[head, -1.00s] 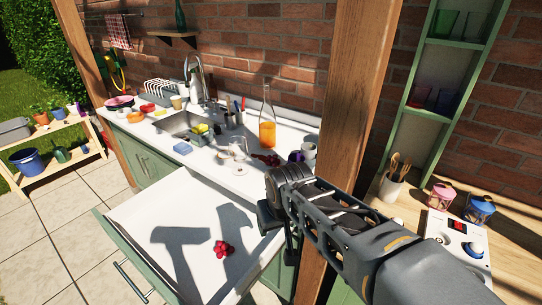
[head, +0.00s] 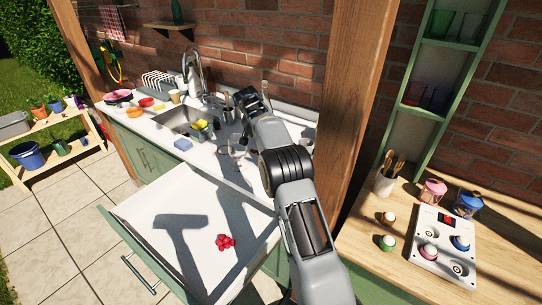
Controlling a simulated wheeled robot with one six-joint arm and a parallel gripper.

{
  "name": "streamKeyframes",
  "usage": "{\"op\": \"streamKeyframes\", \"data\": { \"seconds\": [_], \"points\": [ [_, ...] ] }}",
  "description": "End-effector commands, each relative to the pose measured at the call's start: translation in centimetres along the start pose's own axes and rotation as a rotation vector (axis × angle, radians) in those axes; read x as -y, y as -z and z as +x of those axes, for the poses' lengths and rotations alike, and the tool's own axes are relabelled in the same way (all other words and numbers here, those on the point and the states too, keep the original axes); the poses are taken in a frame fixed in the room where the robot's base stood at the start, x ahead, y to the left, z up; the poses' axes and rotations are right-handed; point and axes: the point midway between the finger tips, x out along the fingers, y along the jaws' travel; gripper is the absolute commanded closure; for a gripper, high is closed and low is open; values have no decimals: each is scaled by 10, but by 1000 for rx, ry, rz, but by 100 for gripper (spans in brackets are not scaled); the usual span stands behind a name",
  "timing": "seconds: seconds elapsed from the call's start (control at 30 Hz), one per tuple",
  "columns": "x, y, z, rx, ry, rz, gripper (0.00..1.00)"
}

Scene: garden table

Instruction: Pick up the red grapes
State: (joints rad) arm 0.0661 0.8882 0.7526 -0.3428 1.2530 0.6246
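A small bunch of red grapes (head: 226,242) lies on the white bottom of the open drawer (head: 165,222), toward its right side. My gripper (head: 243,98) is up over the back of the counter, well above and beyond the grapes and apart from them. Its fingers are small and partly turned away, so I cannot tell whether they are open or shut. My arm covers the counter spot where dark red items and a bottle showed earlier.
A wooden post (head: 352,110) stands right of my arm. A wooden side table (head: 410,255) holds jars and a white panel. The drawer is otherwise bare.

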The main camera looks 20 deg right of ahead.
Motion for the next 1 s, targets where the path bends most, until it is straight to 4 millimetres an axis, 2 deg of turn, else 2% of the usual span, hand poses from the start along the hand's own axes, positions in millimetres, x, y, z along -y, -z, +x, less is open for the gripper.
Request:
{"op": "streamKeyframes", "data": {
  "seconds": [0.4,0.6,0.77,1.0],
  "points": [
    [1,2,67,0,-7,12,14],
    [1,2,87,-2,-6,11,14],
    [1,2,93,-1,-6,11,14],
    [0,-1,124,0,-7,11,14]
  ]
}}
